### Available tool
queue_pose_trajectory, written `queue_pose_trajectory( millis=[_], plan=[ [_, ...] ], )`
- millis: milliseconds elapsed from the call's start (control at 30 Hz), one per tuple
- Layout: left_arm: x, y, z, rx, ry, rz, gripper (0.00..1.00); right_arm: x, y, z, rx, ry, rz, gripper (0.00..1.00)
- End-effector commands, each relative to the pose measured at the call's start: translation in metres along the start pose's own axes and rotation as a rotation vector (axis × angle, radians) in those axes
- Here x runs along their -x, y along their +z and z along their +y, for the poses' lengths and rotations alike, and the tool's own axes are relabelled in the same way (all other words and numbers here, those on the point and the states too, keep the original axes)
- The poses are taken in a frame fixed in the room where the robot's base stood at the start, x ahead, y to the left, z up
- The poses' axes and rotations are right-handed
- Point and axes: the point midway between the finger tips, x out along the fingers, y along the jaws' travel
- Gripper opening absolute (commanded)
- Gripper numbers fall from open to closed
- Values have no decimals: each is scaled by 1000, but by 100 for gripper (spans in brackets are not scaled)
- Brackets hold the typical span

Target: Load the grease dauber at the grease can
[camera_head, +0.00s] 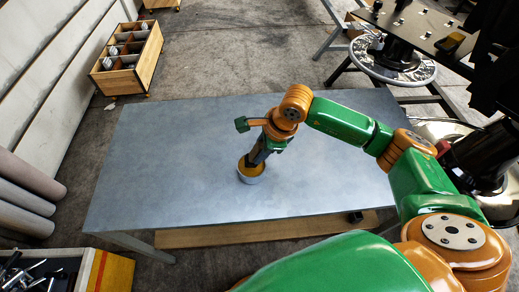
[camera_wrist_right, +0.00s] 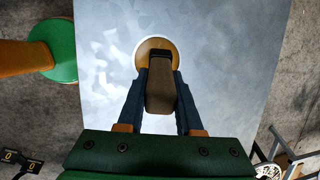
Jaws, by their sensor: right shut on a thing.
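The grease can (camera_head: 251,180) is a short white can standing on the grey metal table, with yellow-brown grease inside. It also shows beyond the fingertips in the right wrist view (camera_wrist_right: 138,56). My right gripper (camera_head: 259,153) points down over the can. In the right wrist view its dark fingers (camera_wrist_right: 158,78) are shut on the grease dauber (camera_wrist_right: 160,95), a brownish block-like handle with a dark end. The dauber's far end overlaps the can's opening. I cannot tell whether it touches the grease, as the gripper hides it. My left gripper is not in view.
The grey table (camera_head: 150,160) is otherwise largely clear. A wooden compartment box (camera_head: 128,75) stands on the floor at the back left. A crate of tools (camera_head: 85,275) is at the front left. A dark workbench (camera_head: 425,28) stands at the back right.

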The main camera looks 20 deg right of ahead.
Motion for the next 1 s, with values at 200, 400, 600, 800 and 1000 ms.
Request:
queue_pose_trajectory(
  millis=[200, 400, 600, 800, 1000],
  plan=[
    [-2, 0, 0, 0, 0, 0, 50, -2, 0, 0, 0, 0, 0, 0],
    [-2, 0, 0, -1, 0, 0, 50, -2, 0, 0, 0, 0, 0, 0],
    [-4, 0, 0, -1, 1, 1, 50, -2, -1, 0, 0, 0, 0, 0],
    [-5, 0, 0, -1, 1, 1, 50, -3, -1, 1, 0, 0, 0, 0],
    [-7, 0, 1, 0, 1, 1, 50, -3, -1, 1, 0, 1, 1, 0]
  ],
)
